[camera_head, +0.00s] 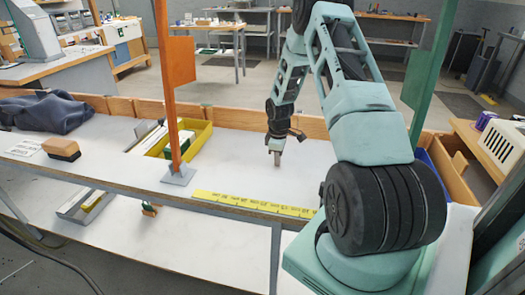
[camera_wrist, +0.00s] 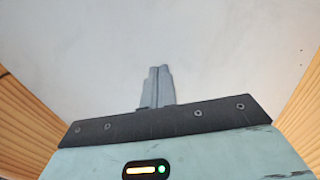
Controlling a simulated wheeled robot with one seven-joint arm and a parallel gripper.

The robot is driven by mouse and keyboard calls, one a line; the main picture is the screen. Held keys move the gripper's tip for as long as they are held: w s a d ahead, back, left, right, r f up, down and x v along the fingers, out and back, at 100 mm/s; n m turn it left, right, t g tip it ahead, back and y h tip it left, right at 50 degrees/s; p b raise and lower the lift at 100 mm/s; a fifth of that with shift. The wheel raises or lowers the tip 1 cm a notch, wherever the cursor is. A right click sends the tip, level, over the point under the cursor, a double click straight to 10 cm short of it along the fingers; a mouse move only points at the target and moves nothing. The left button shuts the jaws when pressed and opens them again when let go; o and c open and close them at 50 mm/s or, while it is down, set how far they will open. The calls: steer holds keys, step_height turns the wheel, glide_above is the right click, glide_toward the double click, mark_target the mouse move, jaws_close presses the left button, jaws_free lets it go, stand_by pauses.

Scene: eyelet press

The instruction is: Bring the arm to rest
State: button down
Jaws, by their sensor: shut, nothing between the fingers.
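My gripper (camera_head: 277,158) hangs at the end of my teal arm over the white bench top (camera_head: 240,168), pointing down. In the wrist view its two grey fingers (camera_wrist: 158,86) are pressed together with nothing between them. The white surface fills the view beyond the fingertips. I cannot tell how far the fingertips are above the bench.
A yellow bin (camera_head: 190,138) stands left of my gripper, behind an orange post (camera_head: 173,80). A yellow strip (camera_head: 250,204) lies along the front edge. A brush (camera_head: 62,149) and dark cloth (camera_head: 50,112) lie at left. A green post (camera_head: 428,70) stands right.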

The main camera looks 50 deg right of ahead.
steer(key=shift+n+y, duration=0.4)
steer(key=shift+n, duration=0.2)
steer(key=a+r, duration=0.6)
steer(key=a, duration=0.4)
steer(key=w+a+r+p, duration=0.1)
steer(key=a+r, duration=0.5)
steer(key=a, duration=0.4)
steer(key=w+a+r+p, duration=0.1)
steer(key=a+r, duration=0.5)
steer(key=a, duration=0.4)
steer(key=shift+a, duration=0.2)
steer(key=s+a+r+p, duration=0.2)
steer(key=s+a+r, duration=0.5)
steer(key=s+a, duration=0.45)
steer(key=s+a+r, duration=0.2)
steer(key=s+a, duration=0.1)
steer(key=s, duration=0.3)
steer(key=s+a+r+n, duration=0.1)
steer(key=s+a+r, duration=0.1)
steer(key=s+a, duration=0.2)
steer(key=s+p, duration=0.1)
steer(key=s, duration=0.2)
